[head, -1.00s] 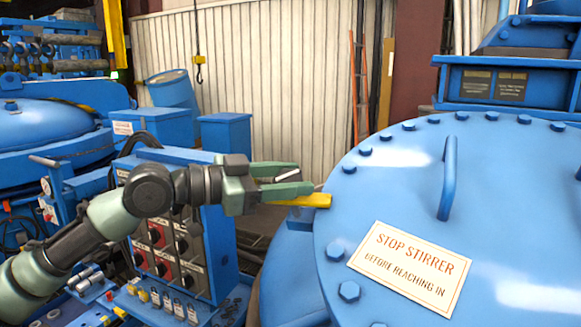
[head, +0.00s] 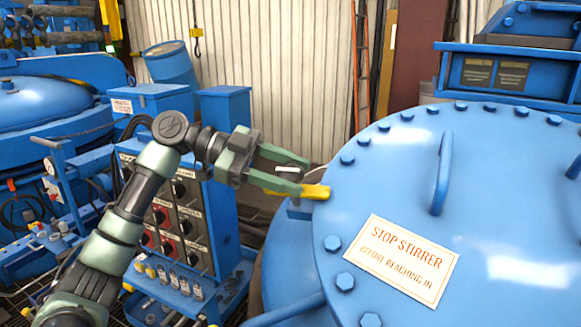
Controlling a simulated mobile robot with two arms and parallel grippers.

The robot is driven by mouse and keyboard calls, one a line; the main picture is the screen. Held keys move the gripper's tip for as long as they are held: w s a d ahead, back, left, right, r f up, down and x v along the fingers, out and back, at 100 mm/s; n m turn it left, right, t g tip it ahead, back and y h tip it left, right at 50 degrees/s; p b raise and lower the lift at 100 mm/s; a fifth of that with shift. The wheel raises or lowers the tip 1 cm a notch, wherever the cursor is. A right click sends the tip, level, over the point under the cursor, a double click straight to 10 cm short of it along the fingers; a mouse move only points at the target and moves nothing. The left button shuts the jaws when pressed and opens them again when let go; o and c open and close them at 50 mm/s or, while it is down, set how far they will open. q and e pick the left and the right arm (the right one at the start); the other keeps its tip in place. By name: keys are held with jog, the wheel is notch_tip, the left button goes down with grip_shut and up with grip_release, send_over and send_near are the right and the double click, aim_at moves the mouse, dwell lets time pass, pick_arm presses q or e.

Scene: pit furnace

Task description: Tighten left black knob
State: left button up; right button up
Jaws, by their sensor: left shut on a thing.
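My left gripper (head: 302,178) reaches in from the left, at the left rim of the big blue round lid (head: 480,220). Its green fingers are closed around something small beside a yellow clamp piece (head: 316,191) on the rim. I take this to be the left black knob, but the fingers hide nearly all of it. A small pale part shows between them. The lower finger is right by the yellow piece; whether they touch is unclear. My right gripper is out of view.
A control panel (head: 185,215) with black and red knobs stands just behind my left arm. A blue handle (head: 441,175) and a "STOP STIRRER" sign (head: 401,260) are on the lid. Bolts line its rim. Blue boxes (head: 224,118) stand behind.

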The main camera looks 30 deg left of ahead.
aim_at(276, 169)
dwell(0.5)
pick_arm(q)
jog(key=o, duration=1.4)
jog(key=shift+s+a, duration=0.1)
jog(key=shift+a, duration=0.25)
jog(key=b+v, duration=0.2)
jog(key=v, duration=0.5)
jog(key=shift+a+r+b, duration=0.1)
jog(key=shift+b, duration=0.2)
